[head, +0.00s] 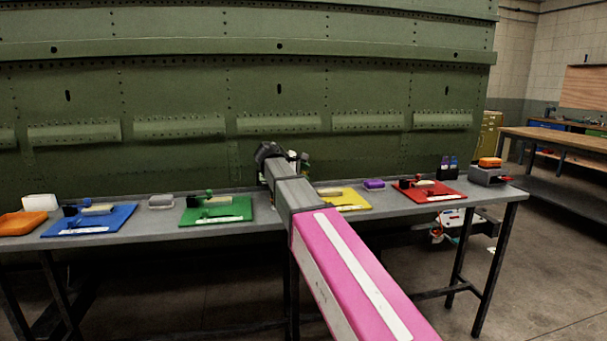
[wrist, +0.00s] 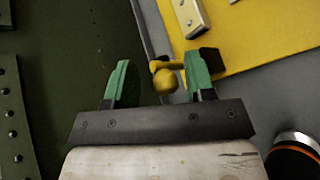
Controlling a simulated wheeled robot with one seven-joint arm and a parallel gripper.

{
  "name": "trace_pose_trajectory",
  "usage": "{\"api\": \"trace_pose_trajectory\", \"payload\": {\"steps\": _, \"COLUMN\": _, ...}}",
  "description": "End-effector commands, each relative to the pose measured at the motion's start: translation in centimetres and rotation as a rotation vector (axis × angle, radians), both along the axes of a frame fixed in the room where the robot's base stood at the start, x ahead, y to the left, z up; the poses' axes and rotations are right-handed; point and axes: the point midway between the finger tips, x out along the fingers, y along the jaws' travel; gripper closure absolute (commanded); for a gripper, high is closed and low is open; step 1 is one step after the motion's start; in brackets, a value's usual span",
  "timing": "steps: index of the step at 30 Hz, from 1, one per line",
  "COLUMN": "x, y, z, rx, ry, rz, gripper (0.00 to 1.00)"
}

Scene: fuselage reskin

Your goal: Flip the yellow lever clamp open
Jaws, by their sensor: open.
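The yellow base plate (head: 352,206) lies on the grey bench, partly hidden behind my arm in the head view. In the wrist view the yellow plate (wrist: 285,60) fills the upper right. The yellow lever clamp's ball knob (wrist: 165,80) shows between and just beyond my fingertips, with a short yellow arm and a dark block beside it. A pale block (wrist: 188,16) sits on the plate. My gripper (wrist: 160,82) is open, with its green fingers on either side of the knob; contact cannot be told. In the head view the fingers are hidden behind my arm.
A green plate (head: 216,209), a blue plate (head: 88,221) and a red plate (head: 430,193) with similar clamps lie along the bench (head: 155,229). A green riveted fuselage panel (head: 180,85) rises close behind. A purple block (head: 374,184) sits right of the yellow plate.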

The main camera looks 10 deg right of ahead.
Motion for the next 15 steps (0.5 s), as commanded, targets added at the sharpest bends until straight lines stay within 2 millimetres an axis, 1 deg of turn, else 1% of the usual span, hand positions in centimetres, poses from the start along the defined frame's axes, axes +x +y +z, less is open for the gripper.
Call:
{"api": "trace_pose_trajectory", "payload": {"steps": 5, "x": -0.5, "y": 1.3, "z": 0.8, "rx": 0.000, "ry": -0.001, "rz": 0.001, "gripper": 0.50}}
{"api": "trace_pose_trajectory", "payload": {"steps": 15, "x": -2.7, "y": 6.2, "z": 4.0, "rx": 0.000, "ry": -0.001, "rz": 0.001, "gripper": 0.50}}
